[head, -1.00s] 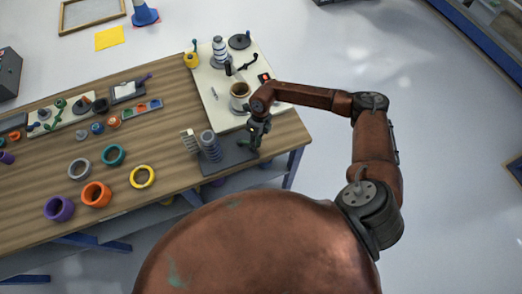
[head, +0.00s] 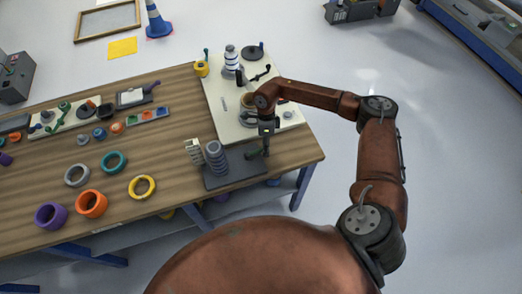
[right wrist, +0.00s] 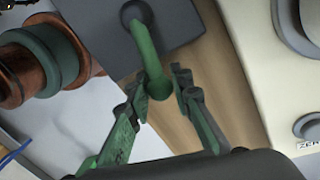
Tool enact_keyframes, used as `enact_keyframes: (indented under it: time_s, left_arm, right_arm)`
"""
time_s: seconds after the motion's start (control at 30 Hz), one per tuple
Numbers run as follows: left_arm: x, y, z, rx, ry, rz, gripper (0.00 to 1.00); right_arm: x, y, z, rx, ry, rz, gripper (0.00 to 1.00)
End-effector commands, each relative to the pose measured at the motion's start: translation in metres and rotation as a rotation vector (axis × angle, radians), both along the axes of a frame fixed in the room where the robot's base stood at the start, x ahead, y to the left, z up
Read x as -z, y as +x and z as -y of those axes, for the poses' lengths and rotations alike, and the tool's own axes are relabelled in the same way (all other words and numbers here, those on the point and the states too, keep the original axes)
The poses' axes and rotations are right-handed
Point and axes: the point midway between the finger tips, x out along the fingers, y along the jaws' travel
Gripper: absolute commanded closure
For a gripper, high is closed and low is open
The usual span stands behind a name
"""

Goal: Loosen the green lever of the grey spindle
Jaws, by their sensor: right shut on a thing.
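The grey spindle (head: 215,156), a ribbed grey column, stands upright on a dark grey base plate (head: 230,176) at the table's front right. The green lever (head: 253,154) sits at the plate's right side, small in the head view. In the right wrist view the green lever (right wrist: 150,55) runs from a dark round hub (right wrist: 137,13) down to a rounded end. My right gripper (head: 266,145) is over that end; in the right wrist view its green-and-dark fingers (right wrist: 160,91) are shut on it. My left gripper is not in view.
A cream board (head: 222,112) with a striped roller, a dark disc and knobs lies just behind the plate. A pale grey block (head: 193,151) stands left of the spindle. Coloured rings, including a yellow one (head: 142,187), lie to the left. The table's right edge is close.

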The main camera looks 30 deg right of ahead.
Motion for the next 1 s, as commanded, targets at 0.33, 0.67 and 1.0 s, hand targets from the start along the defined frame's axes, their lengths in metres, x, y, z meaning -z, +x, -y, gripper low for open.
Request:
enact_keyframes:
  time_s: [0.33,0.67,1.0]
  left_arm:
    - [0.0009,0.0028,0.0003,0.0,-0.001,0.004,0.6]
    - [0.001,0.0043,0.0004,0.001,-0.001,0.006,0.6]
    - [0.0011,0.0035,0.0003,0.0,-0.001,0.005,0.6]
  right_arm:
    - [-0.0012,0.0004,0.0044,-0.013,0.002,0.004,1.0]
    - [-0.001,0.0004,0.0043,-0.012,0.001,0.003,0.71]
    - [-0.0003,-0.0003,0.0042,-0.012,0.001,0.001,0.62]
